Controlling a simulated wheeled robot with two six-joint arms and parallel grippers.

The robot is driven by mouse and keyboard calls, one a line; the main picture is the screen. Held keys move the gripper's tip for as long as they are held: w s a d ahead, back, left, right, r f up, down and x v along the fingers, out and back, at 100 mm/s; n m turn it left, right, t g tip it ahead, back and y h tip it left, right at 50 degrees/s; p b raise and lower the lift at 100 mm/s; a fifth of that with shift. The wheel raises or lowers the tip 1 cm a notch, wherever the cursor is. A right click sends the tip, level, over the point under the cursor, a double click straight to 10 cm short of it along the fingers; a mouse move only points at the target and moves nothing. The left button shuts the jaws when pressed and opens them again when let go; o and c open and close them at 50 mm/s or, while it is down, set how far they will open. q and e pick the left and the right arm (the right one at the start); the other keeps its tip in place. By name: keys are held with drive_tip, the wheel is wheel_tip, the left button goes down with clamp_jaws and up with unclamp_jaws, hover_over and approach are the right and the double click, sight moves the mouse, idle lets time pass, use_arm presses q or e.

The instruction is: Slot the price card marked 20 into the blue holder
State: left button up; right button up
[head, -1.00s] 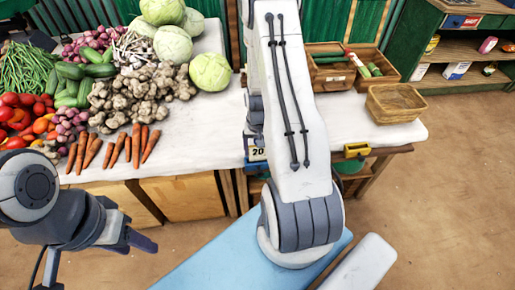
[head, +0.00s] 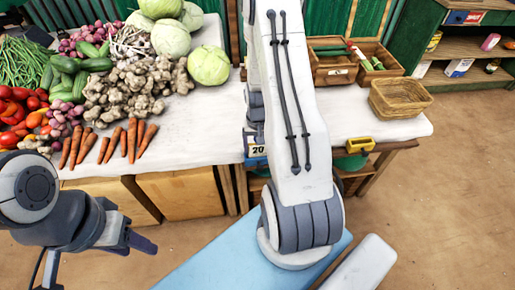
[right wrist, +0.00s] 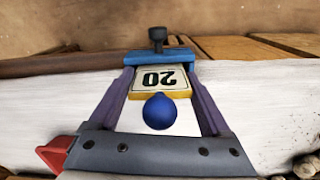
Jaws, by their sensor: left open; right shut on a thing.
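The price card marked 20 (right wrist: 158,78) is between the two purple fingers of my right gripper (right wrist: 162,88), which is shut on it. It appears upside down in the right wrist view, with a yellow edge and a blue round knob in front. The blue holder (right wrist: 178,54) is right at the card's far edge. I cannot tell whether that edge is inside the slot. In the head view the card (head: 258,151) shows at the table's front edge, while my right arm hides most of the gripper. My left gripper (head: 140,244) is open and empty, left of the blue base.
A yellow holder (head: 360,145) sits at the table's front edge on the right. Vegetables fill the table's left side. A wicker basket (head: 400,97) and wooden crates (head: 333,70) stand on the right. A red thing (right wrist: 56,153) shows beside the right gripper.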

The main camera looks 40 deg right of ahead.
drive_tip(key=o, duration=1.1)
drive_tip(key=shift+o, duration=0.2)
drive_tip(key=shift+r, duration=0.2)
drive_tip(key=shift+r+p, duration=3.15)
drive_tip(key=shift+r, duration=0.25)
